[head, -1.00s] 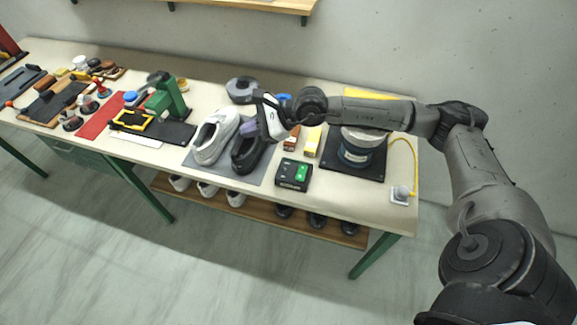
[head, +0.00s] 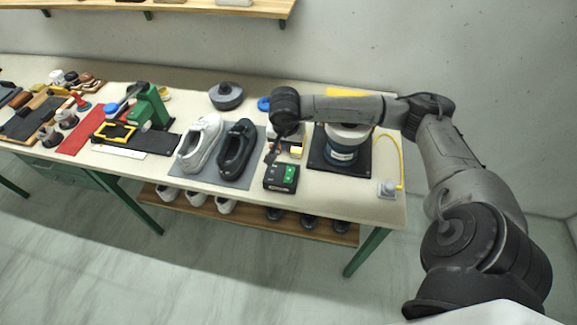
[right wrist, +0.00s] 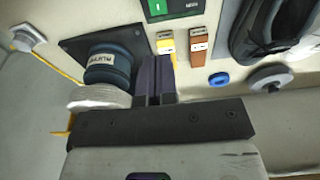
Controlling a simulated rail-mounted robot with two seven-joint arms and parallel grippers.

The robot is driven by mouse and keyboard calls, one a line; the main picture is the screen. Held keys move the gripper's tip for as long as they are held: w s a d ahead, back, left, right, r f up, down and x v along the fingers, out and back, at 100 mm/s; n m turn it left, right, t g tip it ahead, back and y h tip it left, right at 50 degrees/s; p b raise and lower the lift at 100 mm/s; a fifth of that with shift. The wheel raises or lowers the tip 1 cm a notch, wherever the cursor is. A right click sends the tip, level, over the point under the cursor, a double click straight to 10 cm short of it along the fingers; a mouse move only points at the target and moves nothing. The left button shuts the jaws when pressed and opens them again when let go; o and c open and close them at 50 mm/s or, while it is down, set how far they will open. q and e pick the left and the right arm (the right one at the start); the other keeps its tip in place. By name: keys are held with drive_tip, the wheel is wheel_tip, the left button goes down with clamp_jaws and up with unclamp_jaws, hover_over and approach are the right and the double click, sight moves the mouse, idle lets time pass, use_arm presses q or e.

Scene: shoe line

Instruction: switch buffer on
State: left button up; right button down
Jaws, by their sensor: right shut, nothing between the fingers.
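The buffer (head: 343,150), a dark blue and white drum, stands on a black plate right of the switch box; it also shows in the right wrist view (right wrist: 107,68) with lettering. The switch box (head: 280,187) is small and black with a green button (head: 290,174). My left gripper is out of view.
A white shoe (head: 201,144) and a dark shoe (head: 237,147) lie on a grey mat left of the box. Yellow and brown blocks (right wrist: 198,45) stand behind the box. A yellow cable (head: 401,160) runs to a grey socket at the right. The table's front strip is clear.

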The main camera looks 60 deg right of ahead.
idle(0.3)
drive_tip(key=shift+f, duration=0.1)
approach(289, 170)
drive_tip(key=f, duration=0.2)
drive_tip(key=d+f, duration=0.1)
drive_tip(key=f, duration=0.4)
drive_tip(key=shift+w+d+f+p, duration=0.2)
drive_tip(key=shift+w+p, duration=0.1)
drive_tip(key=shift+p, duration=0.05)
